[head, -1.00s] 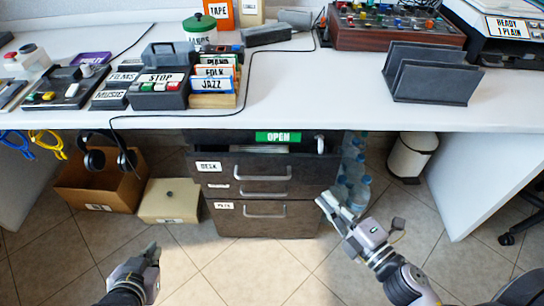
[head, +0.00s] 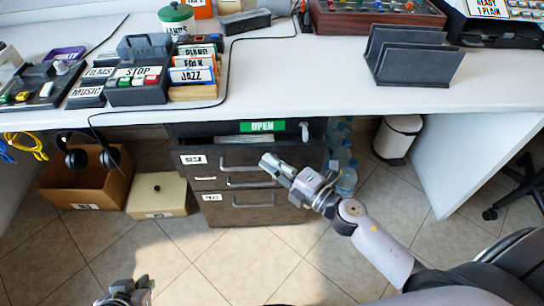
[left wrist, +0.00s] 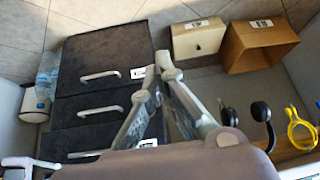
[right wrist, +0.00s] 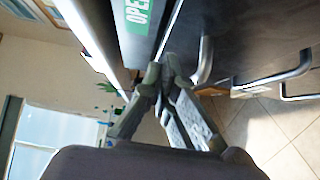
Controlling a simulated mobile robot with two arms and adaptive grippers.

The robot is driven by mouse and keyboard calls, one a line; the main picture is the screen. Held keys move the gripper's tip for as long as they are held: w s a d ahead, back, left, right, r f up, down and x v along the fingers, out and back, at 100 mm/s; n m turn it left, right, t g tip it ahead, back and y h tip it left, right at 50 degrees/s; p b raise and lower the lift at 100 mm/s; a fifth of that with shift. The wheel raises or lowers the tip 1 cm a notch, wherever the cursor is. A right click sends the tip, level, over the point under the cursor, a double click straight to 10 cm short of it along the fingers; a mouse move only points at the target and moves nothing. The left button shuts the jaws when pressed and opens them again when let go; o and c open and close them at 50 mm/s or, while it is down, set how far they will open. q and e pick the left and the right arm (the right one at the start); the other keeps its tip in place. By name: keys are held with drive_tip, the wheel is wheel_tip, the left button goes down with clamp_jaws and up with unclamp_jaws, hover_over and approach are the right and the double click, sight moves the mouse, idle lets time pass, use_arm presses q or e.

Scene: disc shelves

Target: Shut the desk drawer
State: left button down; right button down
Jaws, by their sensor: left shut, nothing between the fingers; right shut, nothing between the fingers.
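The desk drawer (head: 200,170) is the top dark drawer of the unit under the desk. It is pulled out, and a gap with papers (head: 240,138) shows above its front, below the green OPEN sign (head: 262,126). My right gripper (head: 268,163) is shut and empty in front of the drawer front, near its handle (head: 232,168); contact cannot be told. In the right wrist view my right gripper (right wrist: 163,72) points towards the sign (right wrist: 138,14) and a dark front. My left gripper (head: 122,297) is shut and empty low over the floor; it also shows in the left wrist view (left wrist: 163,62).
Lower drawers with bar handles are below. Bottles (head: 343,165) and a white bin (head: 398,138) stand right. The floor in front is open.

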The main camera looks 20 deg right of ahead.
sight(272, 144)
use_arm(q)
drive_tip(key=shift+w+d+r, duration=0.1)
drive_tip(key=shift+w, duration=0.15)
use_arm(e)
drive_tip(key=shift+w+d, duration=0.2)
drive_tip(key=shift+w, duration=0.45)
